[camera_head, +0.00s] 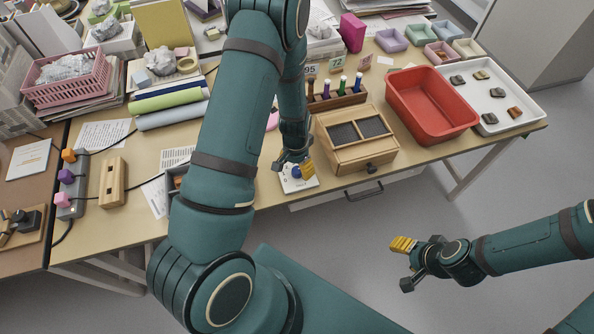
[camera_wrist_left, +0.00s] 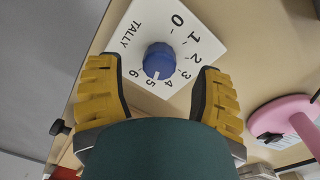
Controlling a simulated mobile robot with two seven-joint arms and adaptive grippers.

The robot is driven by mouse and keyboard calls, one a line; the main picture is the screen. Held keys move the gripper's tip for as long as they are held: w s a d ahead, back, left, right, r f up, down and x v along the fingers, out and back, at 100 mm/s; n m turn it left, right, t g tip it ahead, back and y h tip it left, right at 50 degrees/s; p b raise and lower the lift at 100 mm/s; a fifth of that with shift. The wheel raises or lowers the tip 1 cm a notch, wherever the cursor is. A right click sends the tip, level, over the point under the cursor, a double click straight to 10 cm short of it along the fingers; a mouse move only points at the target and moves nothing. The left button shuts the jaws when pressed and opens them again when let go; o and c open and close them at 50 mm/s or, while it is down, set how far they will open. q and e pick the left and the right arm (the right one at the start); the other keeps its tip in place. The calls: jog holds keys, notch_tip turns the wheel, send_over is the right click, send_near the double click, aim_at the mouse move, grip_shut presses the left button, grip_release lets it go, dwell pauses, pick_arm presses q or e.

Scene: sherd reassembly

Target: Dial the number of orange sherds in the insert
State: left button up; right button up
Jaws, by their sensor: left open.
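A white dial plate (camera_wrist_left: 207,40) marked TALLY, with numbers 0 to 6 around a blue knob (camera_wrist_left: 158,60), shows in the left wrist view. A small pale mark on the knob appears to face about the 5. In the head view the plate (camera_head: 300,184) lies at the table's front edge, partly hidden by my left gripper (camera_head: 296,167). My left gripper is open, its yellow fingers on either side of the knob, apart from it. My right gripper (camera_head: 403,263) is empty off the table, its fingers apart. Several brown, grey and orange-brown sherds lie in a white tray (camera_head: 525,98). I cannot tell which thing is the insert.
A wooden box (camera_head: 345,154) with two dark panels stands right of the dial, beside a red bin (camera_head: 432,120). A rack of markers (camera_head: 337,99) stands behind. A pink object (camera_wrist_left: 285,115) lies near the dial. Left are a wooden block (camera_head: 113,182) and a power strip (camera_head: 70,190).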

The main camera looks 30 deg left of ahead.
pick_arm(q)
jog(key=shift+f, duration=1.35)
jog(key=shift+o, duration=0.2)
grip_shut()
jog(key=n, duration=0.3)
jog(key=shift+b, duration=0.4)
jog(key=shift+n, duration=1.8)
